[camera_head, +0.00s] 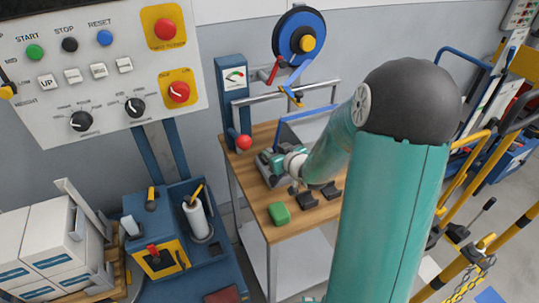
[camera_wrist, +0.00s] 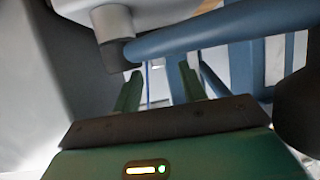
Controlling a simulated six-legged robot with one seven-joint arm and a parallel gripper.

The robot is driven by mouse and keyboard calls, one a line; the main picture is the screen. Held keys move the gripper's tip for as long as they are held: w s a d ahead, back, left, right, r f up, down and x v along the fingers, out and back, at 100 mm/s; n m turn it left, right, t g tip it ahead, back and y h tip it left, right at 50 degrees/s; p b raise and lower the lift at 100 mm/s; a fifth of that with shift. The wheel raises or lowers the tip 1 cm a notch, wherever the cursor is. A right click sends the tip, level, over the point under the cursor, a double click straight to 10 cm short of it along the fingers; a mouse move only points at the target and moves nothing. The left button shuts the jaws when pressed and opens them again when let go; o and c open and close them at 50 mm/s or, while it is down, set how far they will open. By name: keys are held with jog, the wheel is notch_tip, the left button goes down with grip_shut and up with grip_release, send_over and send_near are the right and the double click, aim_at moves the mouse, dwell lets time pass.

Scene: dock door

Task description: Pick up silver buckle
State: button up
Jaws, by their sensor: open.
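I cannot make out the silver buckle for certain in either view. In the wrist view, my gripper (camera_wrist: 159,74) is open, its two green fingers apart, with no object clearly held between them. A small pale patch and a thin blue upright line show beyond the fingertips; they are too small to identify. In the head view, my teal arm reaches down to the far part of the wooden-topped workbench (camera_head: 257,227), and the arm hides part of it. A green block (camera_head: 279,213) and two small black pieces (camera_head: 307,200) lie nearer on the top.
A blue reel (camera_head: 299,37) with a hanging blue strap stands above the bench. A red ball knob (camera_head: 244,142) is at its left corner. In the wrist view a thick blue bar (camera_wrist: 200,38) crosses close above the fingers. Carts and yellow rails crowd the right.

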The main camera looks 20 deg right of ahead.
jog(key=shift+x, duration=1.05)
jog(key=shift+c, duration=0.4)
grip_shut()
jog(key=shift+r, duration=0.2)
jog(key=shift+r, duration=0.6)
jog(key=s+r, duration=1.1)
jog(key=s, duration=0.3)
jog(key=shift+a+r, duration=0.25)
jog(key=shift+a, duration=0.15)
